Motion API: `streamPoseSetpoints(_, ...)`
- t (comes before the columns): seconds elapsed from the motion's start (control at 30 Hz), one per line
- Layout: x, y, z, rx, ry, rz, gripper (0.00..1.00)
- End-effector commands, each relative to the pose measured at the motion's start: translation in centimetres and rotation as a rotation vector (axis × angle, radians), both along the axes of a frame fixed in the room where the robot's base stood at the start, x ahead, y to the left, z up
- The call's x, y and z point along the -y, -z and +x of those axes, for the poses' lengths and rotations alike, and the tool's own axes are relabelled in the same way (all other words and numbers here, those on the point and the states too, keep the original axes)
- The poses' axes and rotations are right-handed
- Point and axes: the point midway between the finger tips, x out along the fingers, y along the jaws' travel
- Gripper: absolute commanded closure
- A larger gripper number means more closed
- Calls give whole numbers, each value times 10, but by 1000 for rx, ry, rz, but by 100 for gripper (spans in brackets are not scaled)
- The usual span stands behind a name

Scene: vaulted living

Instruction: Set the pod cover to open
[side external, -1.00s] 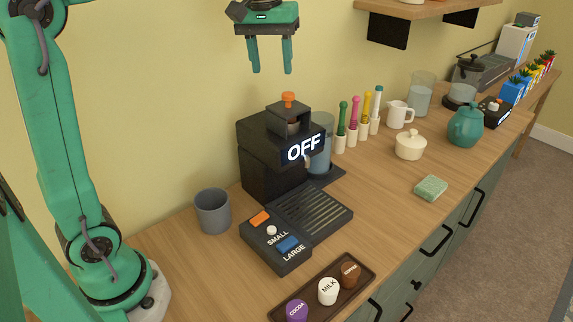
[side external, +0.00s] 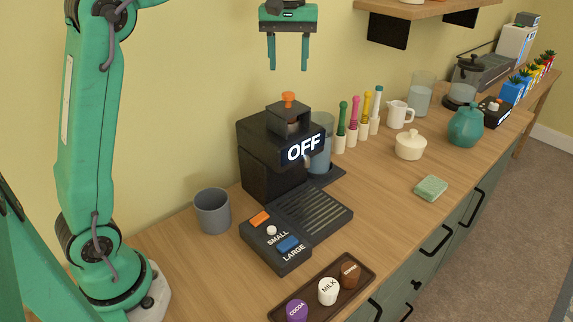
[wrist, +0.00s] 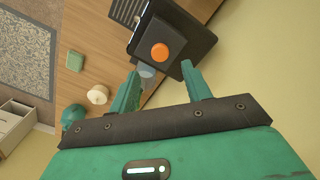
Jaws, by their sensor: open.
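The black coffee machine (side external: 262,165) stands on the wooden counter with a lit OFF display on its front. Its pod cover (side external: 289,121) is the dark block on top with an orange knob (side external: 288,98). In the side view the cover looks seated on the machine; I cannot tell clearly whether it is closed. The orange knob also shows in the wrist view (wrist: 160,53), beyond the fingers. My gripper (side external: 288,66) is open and empty, fingers pointing down, above the knob and apart from it. It shows in the wrist view too (wrist: 162,84).
A grey mug (side external: 212,211) stands left of the machine. A tray (side external: 349,287) of pods lies in front. Several coloured-handled utensils (side external: 360,120) stand close on the right. A shelf (side external: 425,10) hangs at the upper right. The air above the knob is clear.

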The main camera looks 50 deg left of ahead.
Motion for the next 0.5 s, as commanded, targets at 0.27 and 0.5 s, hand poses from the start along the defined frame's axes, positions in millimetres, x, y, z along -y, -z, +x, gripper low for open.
streamPoseSetpoints(0.27,0,27,-1,-3,1,0,51)
streamPoseSetpoints(0.5,0,52,-1,-1,1,-1,51)
